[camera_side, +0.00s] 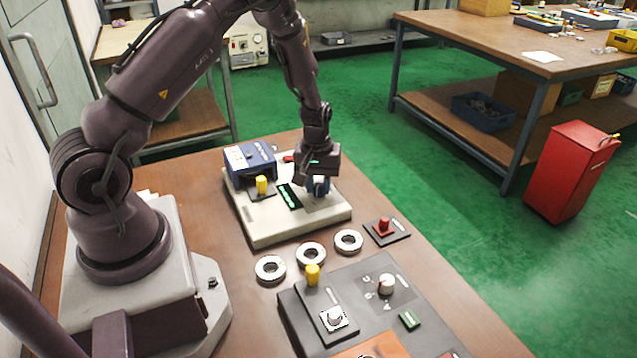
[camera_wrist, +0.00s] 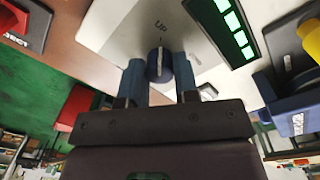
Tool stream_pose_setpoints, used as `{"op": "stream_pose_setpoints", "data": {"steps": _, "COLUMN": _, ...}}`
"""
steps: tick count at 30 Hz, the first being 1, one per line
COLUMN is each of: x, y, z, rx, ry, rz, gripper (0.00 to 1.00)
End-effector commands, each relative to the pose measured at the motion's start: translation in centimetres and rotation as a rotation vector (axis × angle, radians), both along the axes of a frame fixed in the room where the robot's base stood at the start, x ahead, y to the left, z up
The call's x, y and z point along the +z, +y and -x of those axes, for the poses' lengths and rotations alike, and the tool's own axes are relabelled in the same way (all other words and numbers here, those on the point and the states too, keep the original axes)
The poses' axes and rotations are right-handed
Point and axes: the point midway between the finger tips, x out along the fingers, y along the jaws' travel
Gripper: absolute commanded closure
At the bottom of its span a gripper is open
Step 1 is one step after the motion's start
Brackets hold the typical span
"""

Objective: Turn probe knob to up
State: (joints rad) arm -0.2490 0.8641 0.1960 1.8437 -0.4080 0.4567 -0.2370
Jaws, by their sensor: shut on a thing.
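The probe knob (camera_wrist: 158,68) is a dark blue round knob with a pale line on its face. It stands on a cream-coloured instrument box (camera_side: 265,228), which shows at the top of the wrist view (camera_wrist: 130,30). The printed word "Up" lies just beyond the knob, and the pale line points about towards it. My gripper (camera_wrist: 158,80) has one blue fingertip on each side of the knob and is shut on it. In the side view my gripper (camera_side: 319,186) points down at the right part of the box, and its fingers mostly hide the knob.
A green-lit display (camera_side: 288,197) and a blue unit (camera_side: 250,158) with a yellow knob (camera_side: 262,184) are on the box, left of my gripper. Several metal rings (camera_side: 310,254) lie in front. A red button (camera_side: 384,226) and a dark control panel (camera_side: 360,285) stand nearer the camera.

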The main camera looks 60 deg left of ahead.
Motion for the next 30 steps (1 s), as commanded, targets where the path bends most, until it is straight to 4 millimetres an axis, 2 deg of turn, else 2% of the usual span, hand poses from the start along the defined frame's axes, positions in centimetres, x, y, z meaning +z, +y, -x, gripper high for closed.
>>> {"op": "stream_pose_setpoints", "data": {"steps": 15, "x": 0.08, "y": -0.07, "z": 0.02, "rx": 0.017, "ry": 0.002, "rz": 0.003, "gripper": 0.95}}
{"op": "stream_pose_setpoints", "data": {"steps": 16, "x": 0.08, "y": -0.07, "z": 0.02, "rx": 0.017, "ry": 0.001, "rz": 0.002, "gripper": 0.65}}
{"op": "stream_pose_setpoints", "data": {"steps": 18, "x": 0.07, "y": -0.06, "z": 0.02, "rx": 0.017, "ry": 0.001, "rz": 0.002, "gripper": 0.48}}
{"op": "stream_pose_setpoints", "data": {"steps": 19, "x": 0.06, "y": -0.05, "z": 0.01, "rx": 0.017, "ry": 0.001, "rz": 0.002, "gripper": 0.46}}
{"op": "stream_pose_setpoints", "data": {"steps": 26, "x": 0.04, "y": -0.03, "z": 0.01, "rx": 0.016, "ry": 0.001, "rz": 0.001, "gripper": 0.46}}
{"op": "stream_pose_setpoints", "data": {"steps": 30, "x": 0.72, "y": 0.01, "z": -0.04, "rx": 0.015, "ry": -0.002, "rz": -0.001, "gripper": 0.46}}
